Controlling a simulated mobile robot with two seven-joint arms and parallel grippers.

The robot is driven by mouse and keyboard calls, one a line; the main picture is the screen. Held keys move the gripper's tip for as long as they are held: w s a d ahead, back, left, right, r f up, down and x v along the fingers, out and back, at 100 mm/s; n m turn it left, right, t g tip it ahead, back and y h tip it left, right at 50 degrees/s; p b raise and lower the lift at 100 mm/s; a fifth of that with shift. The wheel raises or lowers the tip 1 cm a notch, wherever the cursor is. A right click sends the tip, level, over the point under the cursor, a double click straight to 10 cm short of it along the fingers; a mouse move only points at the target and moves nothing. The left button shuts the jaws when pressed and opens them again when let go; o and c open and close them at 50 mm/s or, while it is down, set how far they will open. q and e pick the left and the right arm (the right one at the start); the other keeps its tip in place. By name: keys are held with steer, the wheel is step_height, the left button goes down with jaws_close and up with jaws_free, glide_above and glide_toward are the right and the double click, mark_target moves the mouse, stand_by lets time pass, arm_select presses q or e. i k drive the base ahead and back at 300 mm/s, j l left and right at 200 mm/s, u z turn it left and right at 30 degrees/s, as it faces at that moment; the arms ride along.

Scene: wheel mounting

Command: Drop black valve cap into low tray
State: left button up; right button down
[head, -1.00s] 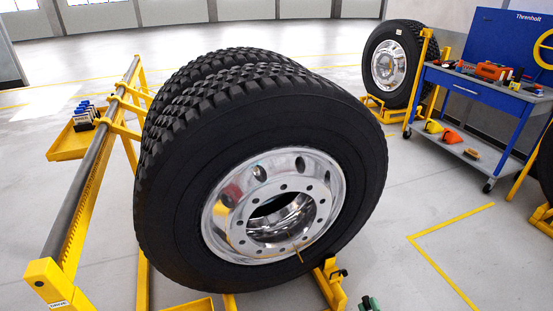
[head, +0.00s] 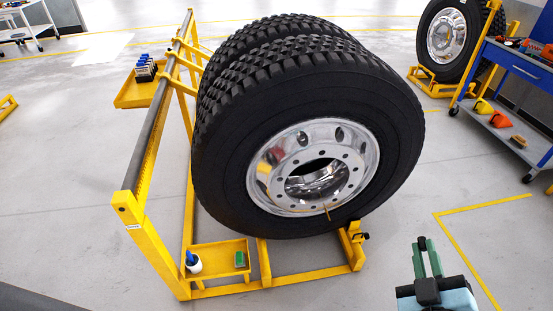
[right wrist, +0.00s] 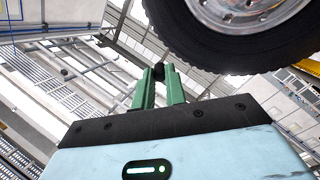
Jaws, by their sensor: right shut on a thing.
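My right gripper (head: 427,242) has green fingers and is at the lower right of the head view, pointing up, to the right of the wheel stand. In the right wrist view its fingers (right wrist: 160,74) are shut on a small black valve cap (right wrist: 158,69) at their tips. The cap is too small to make out in the head view. The low tray (head: 217,264) is yellow and sits at the front foot of the stand, well to the left of the gripper. It holds a white bottle with a blue top and a green block. My left gripper is not in view.
Large dual tyres with a polished rim (head: 318,165) stand on the yellow stand (head: 155,240), between the gripper and the stand's long bar. A higher yellow tray (head: 135,97) holds blue-topped items. A blue workbench (head: 515,70) is at the right. The floor in front is clear.

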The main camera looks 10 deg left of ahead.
mark_target(222, 256)
steer(key=u, duration=1.1)
steer(key=j+z, duration=0.25)
steer(key=j, duration=0.5)
steer(key=k+j+z, duration=0.1)
steer(key=j+z, duration=0.15)
steer(key=j, duration=0.55)
